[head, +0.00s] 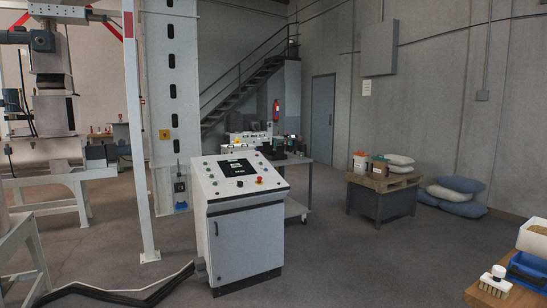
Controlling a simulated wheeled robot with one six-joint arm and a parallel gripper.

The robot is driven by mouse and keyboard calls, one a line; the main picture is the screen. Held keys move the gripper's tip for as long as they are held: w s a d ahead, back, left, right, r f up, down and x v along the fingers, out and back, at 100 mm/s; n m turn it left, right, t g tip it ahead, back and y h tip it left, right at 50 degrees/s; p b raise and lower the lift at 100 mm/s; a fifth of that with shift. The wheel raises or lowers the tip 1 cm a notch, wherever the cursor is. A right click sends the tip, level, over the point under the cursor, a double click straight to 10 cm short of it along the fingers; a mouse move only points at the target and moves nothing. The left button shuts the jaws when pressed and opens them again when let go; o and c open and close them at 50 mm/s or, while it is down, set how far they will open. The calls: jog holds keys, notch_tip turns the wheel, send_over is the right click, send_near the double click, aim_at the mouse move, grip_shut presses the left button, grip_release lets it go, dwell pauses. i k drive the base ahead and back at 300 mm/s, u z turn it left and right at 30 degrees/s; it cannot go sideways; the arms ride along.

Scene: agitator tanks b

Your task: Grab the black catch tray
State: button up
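I cannot make out a black catch tray for certain. Small dark objects (292,146) stand on the grey wheeled table (297,161) behind the control cabinet, too small to tell what they are. A blue and dark item (527,270) lies on the wooden bench top at the lower right, cut off by the picture edge. My gripper is not in view.
A white control cabinet (243,225) stands mid-floor. A black strip (120,294) lies on the floor at lower left. A pallet stand (380,200) holds buckets and sacks. Blue sacks (455,200) lie beside it. A brush (495,281) and white bin (532,238) are at right. Floor between is clear.

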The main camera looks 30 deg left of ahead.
aim_at(279, 155)
jog(key=u, duration=0.4)
jog(key=k, duration=0.5)
jog(key=u, duration=0.95)
jog(key=k, duration=0.8)
jog(key=u, duration=0.05)
jog(key=i, duration=1.7)
jog(key=z, duration=1.1)
jog(key=i, duration=2.65)
jog(key=z, duration=0.3)
jog(key=i, duration=2.5)
jog(key=u, duration=0.25)
jog(key=i, duration=2.2)
jog(key=u, duration=1.6)
jog(key=i, duration=1.4)
jog(key=u, duration=1.05)
jog(key=i, duration=0.5)
jog(key=u, duration=0.2)
